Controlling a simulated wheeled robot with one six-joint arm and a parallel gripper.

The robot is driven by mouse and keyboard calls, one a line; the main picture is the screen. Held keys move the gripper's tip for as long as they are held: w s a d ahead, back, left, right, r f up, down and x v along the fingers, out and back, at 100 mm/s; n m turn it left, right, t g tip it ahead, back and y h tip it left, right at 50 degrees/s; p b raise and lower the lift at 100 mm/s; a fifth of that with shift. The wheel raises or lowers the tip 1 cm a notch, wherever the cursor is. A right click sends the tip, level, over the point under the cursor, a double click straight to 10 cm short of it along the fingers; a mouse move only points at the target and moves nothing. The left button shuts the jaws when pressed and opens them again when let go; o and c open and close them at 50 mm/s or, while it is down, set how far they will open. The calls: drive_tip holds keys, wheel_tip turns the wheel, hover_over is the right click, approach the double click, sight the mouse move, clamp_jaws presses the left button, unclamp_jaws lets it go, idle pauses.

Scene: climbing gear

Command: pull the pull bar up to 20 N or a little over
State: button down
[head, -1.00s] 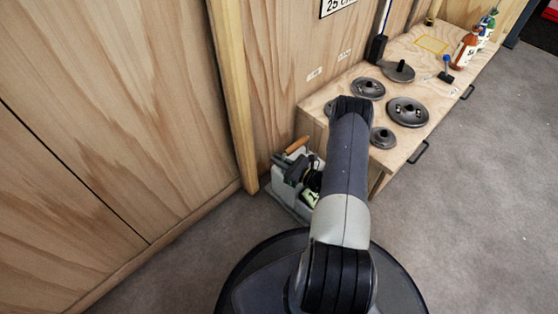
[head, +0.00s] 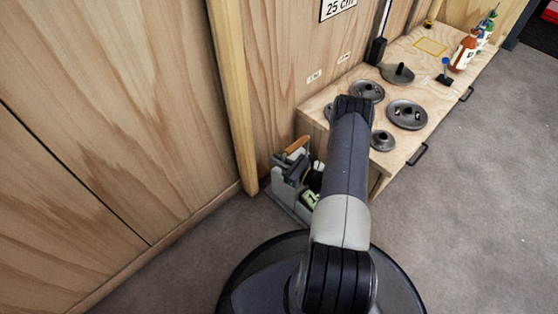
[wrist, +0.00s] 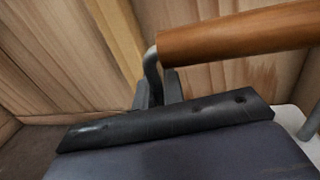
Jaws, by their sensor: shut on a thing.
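The pull bar (head: 297,145) is an orange-brown wooden grip beside the wall, low at the left of the cabinet. In the wrist view the bar (wrist: 235,35) crosses the upper right, with a bent metal rod at its left end. My gripper (wrist: 157,90) shows dark fingers on both sides of that rod, below the grip, and is shut on it. A pale green display (head: 312,198) shows partly beside my arm in the head view. A digit like 1 is visible, but the full reading is hidden.
A wooden post (head: 238,100) and plywood wall (head: 100,110) are close on the left. Grey floor (head: 480,210) is clear at the right.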

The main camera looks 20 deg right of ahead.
drive_tip(key=shift+r+p, duration=0.5)
drive_tip(key=shift+r, duration=0.5)
drive_tip(key=shift+f, duration=0.15)
idle(0.4)
drive_tip(key=shift+f+b, duration=1.75)
drive_tip(key=shift+f, duration=0.25)
drive_tip(key=c, duration=1.4)
unclamp_jaws()
drive_tip(key=shift+c, duration=0.2)
drive_tip(key=shift+s, duration=0.1)
drive_tip(key=p+v, duration=0.3)
drive_tip(key=v, duration=0.6)
drive_tip(key=shift+d, duration=0.1)
drive_tip(key=shift+v, duration=0.75)
drive_tip(key=shift+f, duration=0.15)
